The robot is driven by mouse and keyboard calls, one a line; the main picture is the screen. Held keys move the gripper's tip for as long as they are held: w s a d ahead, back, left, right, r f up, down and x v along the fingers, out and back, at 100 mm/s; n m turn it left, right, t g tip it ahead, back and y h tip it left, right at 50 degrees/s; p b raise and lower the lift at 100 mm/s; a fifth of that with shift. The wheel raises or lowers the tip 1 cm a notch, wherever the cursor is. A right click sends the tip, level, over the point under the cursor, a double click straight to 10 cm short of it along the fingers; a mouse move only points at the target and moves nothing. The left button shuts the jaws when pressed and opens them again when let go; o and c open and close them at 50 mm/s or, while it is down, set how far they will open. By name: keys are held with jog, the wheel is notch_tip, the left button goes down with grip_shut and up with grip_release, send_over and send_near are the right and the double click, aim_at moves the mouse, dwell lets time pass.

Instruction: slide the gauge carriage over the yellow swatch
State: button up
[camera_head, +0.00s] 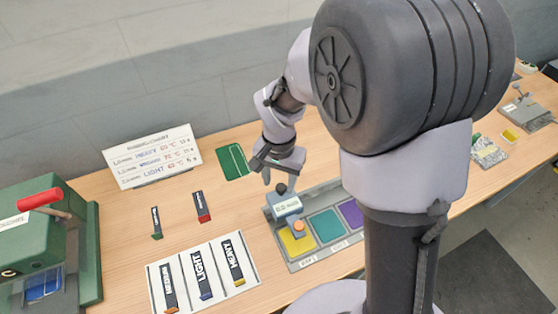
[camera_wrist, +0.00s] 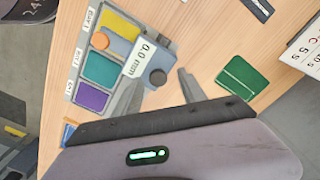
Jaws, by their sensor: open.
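The gauge carriage (camera_head: 287,207) is a grey-blue block with a white label, a dark round knob and an orange button. It sits on the grey swatch board by the yellow swatch (camera_head: 298,243), partly covering it in the head view. In the wrist view the carriage (camera_wrist: 119,47) and its orange button lie at the yellow swatch's (camera_wrist: 121,26) edge towards the teal one. My gripper (camera_head: 268,176) is open above the carriage knob (camera_head: 281,188). In the wrist view the knob (camera_wrist: 157,77) appears between the fingertips (camera_wrist: 160,80); contact cannot be told.
Teal (camera_head: 328,225) and purple (camera_head: 352,213) swatches share the board. A green pad (camera_head: 232,162) lies behind. A white card with labelled strips (camera_head: 158,274) is at front left, a chart stand (camera_head: 150,155) at back left, a green press (camera_head: 85,240) at far left.

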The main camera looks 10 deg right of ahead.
notch_tip(320, 180, up, 16)
jog(key=p, duration=0.4)
jog(key=shift+f, duration=0.1)
jog(key=s+d+f+t+y+b, duration=0.1)
jog(key=s+d+f+t+b, duration=0.1)
jog(key=s+b, duration=0.4)
jog(key=s+d+f+n+t+y+b, duration=0.1)
jog(key=s+d+f+t+b, duration=0.2)
jog(key=s+b, duration=0.4)
jog(key=s, duration=0.3)
jog(key=shift+d+f+t, duration=0.2)
jog(key=shift+d+t, duration=0.05)
jog(key=shift+t, duration=0.15)
